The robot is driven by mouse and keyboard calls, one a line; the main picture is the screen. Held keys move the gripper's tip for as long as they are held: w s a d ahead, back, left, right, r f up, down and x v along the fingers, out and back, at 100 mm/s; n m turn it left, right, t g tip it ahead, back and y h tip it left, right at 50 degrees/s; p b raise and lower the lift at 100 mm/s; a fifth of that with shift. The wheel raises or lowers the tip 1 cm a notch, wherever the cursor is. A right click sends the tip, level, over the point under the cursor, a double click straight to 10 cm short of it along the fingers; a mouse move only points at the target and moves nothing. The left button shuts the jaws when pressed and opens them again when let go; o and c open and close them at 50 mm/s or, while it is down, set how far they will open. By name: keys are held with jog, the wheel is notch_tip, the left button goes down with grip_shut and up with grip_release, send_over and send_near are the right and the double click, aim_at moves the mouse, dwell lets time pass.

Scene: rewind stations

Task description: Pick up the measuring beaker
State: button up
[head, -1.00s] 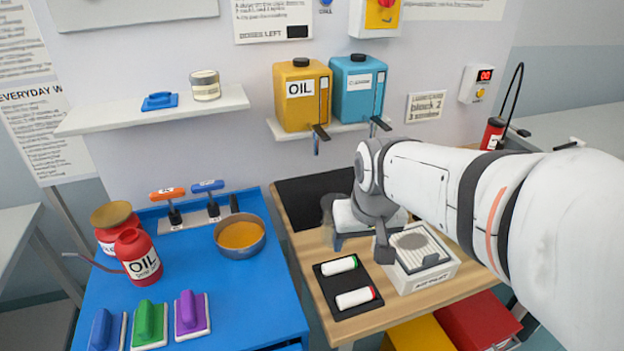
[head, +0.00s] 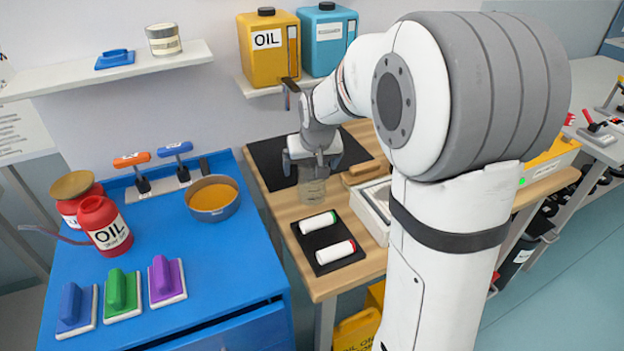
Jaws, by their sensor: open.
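The measuring beaker (head: 312,191) is a clear, see-through vessel. It stands upright on the wooden bench, behind the black tray with two white cylinders. My gripper (head: 313,168) is open, above and around the beaker's top as seen from the head view. Its fingers point down, one on each side. I cannot tell whether they touch the beaker. My gripper and wrist hide the upper part of the beaker.
The black tray (head: 322,260) holds two white cylinders in front of the beaker. A white box (head: 372,205) is to the right, partly behind my arm. A black mat (head: 268,160) lies behind. The blue table (head: 180,255) is left.

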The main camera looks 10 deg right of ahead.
jog(key=shift+w+f, duration=0.2)
jog(key=shift+f, duration=0.35)
jog(key=shift+c, duration=0.5)
jog(key=c, duration=1)
jog(key=shift+o, duration=0.2)
